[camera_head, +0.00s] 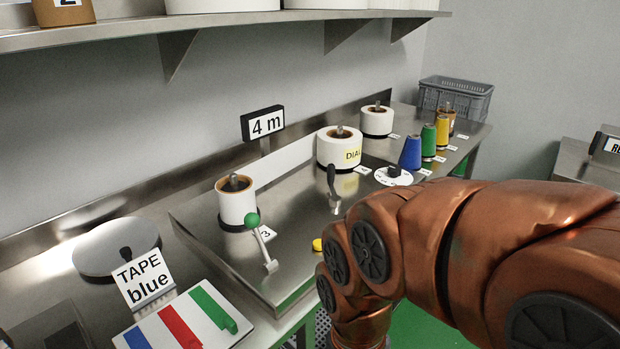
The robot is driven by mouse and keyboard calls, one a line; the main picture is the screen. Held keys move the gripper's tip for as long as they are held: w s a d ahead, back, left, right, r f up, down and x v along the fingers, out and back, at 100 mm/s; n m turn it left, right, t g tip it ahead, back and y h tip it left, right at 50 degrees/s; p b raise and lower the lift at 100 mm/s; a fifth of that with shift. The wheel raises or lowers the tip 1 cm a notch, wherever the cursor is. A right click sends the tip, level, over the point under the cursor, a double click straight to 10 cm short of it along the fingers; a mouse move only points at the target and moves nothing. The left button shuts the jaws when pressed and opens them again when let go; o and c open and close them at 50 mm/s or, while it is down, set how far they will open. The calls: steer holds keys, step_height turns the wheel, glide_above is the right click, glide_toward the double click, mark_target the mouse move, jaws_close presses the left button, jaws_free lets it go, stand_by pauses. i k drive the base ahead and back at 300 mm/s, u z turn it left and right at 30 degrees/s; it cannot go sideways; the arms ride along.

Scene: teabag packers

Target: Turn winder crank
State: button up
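A steel bench unit (290,262) carries two handles, and I cannot tell for sure which is the winder crank. One is a crank-like handle with a dark grip (331,178), standing upright near the middle of the unit. The other is a grey lever with a green ball knob (252,220) near the unit's front left; it leans up and left from its pivot. My copper-coloured arm reaches in from the right and bends down at the bottom centre. My gripper is not visible, so its state and any contact are hidden.
White spools (237,206) stand along the unit, with a white dial (393,176) and blue, green and yellow thread cones (428,141) farther right. A "4 m" sign (264,123) stands behind. A "TAPE blue" card (144,277) and colour-striped panel (150,335) are front left. A shelf (215,32) overhangs.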

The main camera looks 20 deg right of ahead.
mark_target(335, 200)
steer(key=u, duration=0.45)
steer(key=k, duration=1.05)
steer(key=z, duration=0.25)
steer(key=i, duration=0.55)
steer(key=z, duration=0.65)
steer(key=i, duration=1)
steer(key=u, duration=0.5)
